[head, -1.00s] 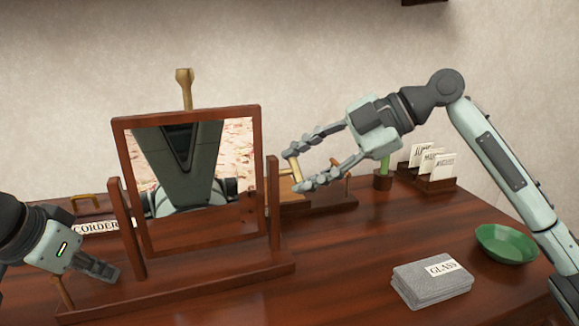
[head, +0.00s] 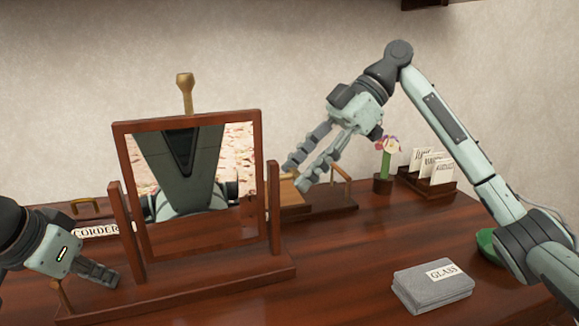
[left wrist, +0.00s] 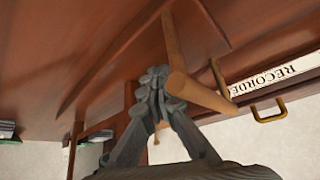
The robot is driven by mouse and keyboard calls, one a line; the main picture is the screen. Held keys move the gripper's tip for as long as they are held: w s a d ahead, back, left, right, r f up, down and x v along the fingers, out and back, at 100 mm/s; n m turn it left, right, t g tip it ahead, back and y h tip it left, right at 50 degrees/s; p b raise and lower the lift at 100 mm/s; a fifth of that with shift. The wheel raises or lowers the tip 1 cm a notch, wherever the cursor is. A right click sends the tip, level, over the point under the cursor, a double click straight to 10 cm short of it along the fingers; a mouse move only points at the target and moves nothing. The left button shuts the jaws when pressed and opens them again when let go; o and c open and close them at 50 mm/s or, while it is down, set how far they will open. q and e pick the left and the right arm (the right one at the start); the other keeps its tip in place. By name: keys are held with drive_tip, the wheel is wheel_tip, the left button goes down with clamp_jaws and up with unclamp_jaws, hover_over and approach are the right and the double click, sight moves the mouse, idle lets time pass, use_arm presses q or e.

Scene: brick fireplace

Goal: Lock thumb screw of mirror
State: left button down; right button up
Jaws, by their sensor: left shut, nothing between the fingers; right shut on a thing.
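The mirror (head: 150,245) stands on the desk in its wooden frame between two posts.
A flower in a pot (head: 383,185) and a card holder (head: 425,187) stand behind. A grey stack labelled GLASS (head: 432,287) and a green bowl (head: 487,240) are at right. The desk's front middle is clear.

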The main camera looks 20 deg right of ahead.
use_arm(q)
drive_tip(key=shift+s+f, duration=0.15)
drive_tip(key=shift+f, duration=0.25)
use_arm(e)
drive_tip(key=shift+f, duration=0.15)
drive_tip(key=o, duration=1.2)
drive_tip(key=v, duration=1.2)
use_arm(q)
drive_tip(key=shift+r, duration=0.1)
use_arm(e)
drive_tip(key=shift+r, duration=0.2)
